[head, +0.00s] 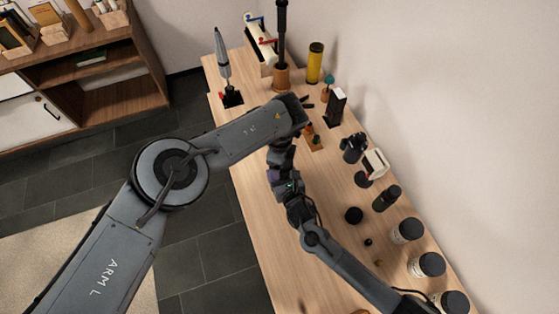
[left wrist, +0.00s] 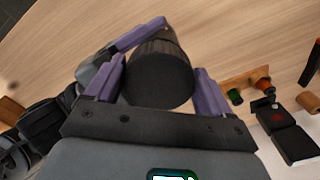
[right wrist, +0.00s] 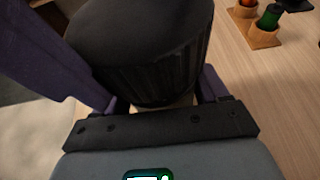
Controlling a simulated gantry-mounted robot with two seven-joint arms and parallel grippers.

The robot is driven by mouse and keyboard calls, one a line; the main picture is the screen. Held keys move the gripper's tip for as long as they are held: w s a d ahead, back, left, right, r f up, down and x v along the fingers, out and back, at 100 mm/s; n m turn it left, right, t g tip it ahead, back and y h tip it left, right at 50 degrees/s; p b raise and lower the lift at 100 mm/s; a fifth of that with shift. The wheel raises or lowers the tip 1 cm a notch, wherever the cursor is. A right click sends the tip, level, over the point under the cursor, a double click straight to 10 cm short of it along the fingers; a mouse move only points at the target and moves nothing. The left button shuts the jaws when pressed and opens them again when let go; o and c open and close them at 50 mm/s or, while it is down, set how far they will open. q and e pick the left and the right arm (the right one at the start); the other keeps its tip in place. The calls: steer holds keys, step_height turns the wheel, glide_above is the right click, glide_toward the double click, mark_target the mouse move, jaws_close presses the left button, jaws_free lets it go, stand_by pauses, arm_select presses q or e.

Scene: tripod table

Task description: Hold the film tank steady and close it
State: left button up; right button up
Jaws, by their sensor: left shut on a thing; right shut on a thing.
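The film tank has a broad black lid with a ribbed rim, seen in the left wrist view (left wrist: 160,82) and in the right wrist view (right wrist: 145,45). A sliver of its pale body (right wrist: 170,103) shows under the lid in the right wrist view. My left gripper (left wrist: 155,88) has its purple fingers on both sides of the lid. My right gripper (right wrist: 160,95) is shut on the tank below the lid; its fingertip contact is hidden. In the head view the left gripper (head: 279,172) and right gripper (head: 283,186) meet, and my arms hide the tank.
Bottles with dark lids (head: 405,231) stand along the table's right side. A black round piece (head: 354,215) lies nearby. A small wooden holder (head: 313,142), a yellow cylinder (head: 315,63) and other gear stand farther back. The wooden table (head: 262,225) is bare left of my right arm.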

arm_select(q)
steer(key=shift+f, duration=0.65)
steer(key=shift+w+a+f, duration=0.15)
steer(key=shift+a+f, duration=0.1)
steer(key=shift+f, duration=0.1)
steer(key=shift+s+d+f, duration=0.1)
steer(key=shift+s+d, duration=0.15)
steer(key=shift+s, duration=0.1)
steer(key=shift+c, duration=0.5)
steer(key=shift+w, duration=0.1)
